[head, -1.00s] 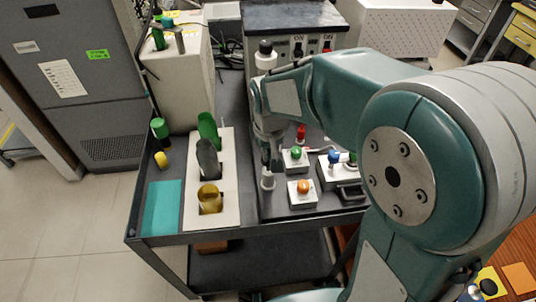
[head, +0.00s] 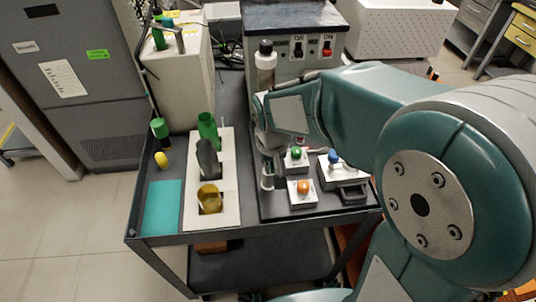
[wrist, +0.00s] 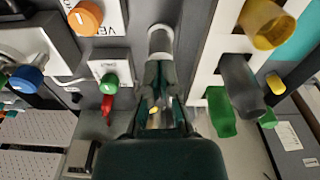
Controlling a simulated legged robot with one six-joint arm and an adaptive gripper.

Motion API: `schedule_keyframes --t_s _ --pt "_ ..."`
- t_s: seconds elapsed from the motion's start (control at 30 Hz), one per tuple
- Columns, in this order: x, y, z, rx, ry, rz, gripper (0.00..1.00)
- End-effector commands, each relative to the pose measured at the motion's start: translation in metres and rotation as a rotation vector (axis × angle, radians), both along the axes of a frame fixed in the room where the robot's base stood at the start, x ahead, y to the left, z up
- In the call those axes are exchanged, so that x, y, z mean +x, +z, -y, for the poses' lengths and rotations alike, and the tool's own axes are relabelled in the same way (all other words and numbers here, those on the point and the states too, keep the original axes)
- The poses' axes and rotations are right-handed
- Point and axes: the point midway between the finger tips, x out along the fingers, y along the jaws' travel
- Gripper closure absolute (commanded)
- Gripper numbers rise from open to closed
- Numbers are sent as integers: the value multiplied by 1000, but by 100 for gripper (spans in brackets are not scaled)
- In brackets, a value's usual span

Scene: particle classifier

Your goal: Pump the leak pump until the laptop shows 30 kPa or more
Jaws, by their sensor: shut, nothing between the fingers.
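A small pale cylinder with a grey cap, probably the leak pump, stands upright on the cart's dark panel; it shows in the head view (head: 267,180) and the wrist view (wrist: 160,40). My gripper (wrist: 160,85) is shut and empty, with its fingertips close to the cylinder's top in the wrist view. I cannot tell whether they touch it. In the head view my gripper (head: 268,155) is low over the panel and partly hidden by my own wrist. No readable laptop screen is in view.
Boxes with orange (head: 303,187), green (head: 296,153) and blue (head: 334,156) knobs stand to the right of the cylinder. A white holder (head: 228,215) with an amber beaker (head: 209,198) stands left. A capped bottle (head: 265,62) and a switch box (head: 296,65) stand behind.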

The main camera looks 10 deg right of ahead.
Motion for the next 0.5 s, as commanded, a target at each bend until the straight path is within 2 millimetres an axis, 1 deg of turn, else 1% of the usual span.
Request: schedule_keyframes --t_s 0.17,0.4,0.5 --pt "-1 23 0 1 0 7 100" --pt "-6 74 -1 1 0 6 100" --pt "-8 92 0 0 0 3 100"
